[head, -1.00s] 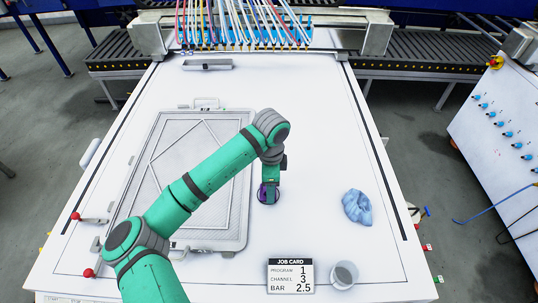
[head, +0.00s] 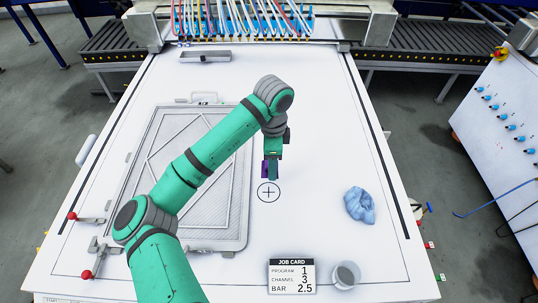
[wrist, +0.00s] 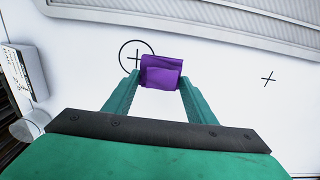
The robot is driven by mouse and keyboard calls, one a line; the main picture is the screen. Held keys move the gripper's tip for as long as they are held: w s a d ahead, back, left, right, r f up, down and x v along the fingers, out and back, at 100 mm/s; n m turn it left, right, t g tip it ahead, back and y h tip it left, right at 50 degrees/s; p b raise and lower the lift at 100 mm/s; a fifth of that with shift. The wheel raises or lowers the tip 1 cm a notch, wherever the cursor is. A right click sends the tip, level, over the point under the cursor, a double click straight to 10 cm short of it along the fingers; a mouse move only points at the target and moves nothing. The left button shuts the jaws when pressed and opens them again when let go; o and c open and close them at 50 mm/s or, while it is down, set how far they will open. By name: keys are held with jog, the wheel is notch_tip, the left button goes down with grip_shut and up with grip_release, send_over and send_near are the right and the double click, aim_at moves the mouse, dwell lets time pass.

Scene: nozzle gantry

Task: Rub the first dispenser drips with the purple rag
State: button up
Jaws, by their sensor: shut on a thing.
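My gripper (head: 272,172) is shut on the purple rag (wrist: 161,71), which sits between both fingertips in the wrist view. In the head view a small part of the purple rag (head: 265,169) shows at the left side of the fingers. The gripper is over the white table (head: 310,130), just above a printed circle with a cross (head: 269,192) in the picture. The row of dispenser nozzles with coloured hoses (head: 240,28) hangs from the gantry at the back. No drips can be made out.
A framed screen (head: 243,215) lies left of the gripper, with red-knobbed clamps (head: 87,274). A blue crumpled cloth (head: 360,204), a grey cup (head: 345,275) and a job card (head: 291,276) are at the right and front. A grey tray (head: 205,56) lies near the gantry.

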jog(key=shift+r, duration=1.55)
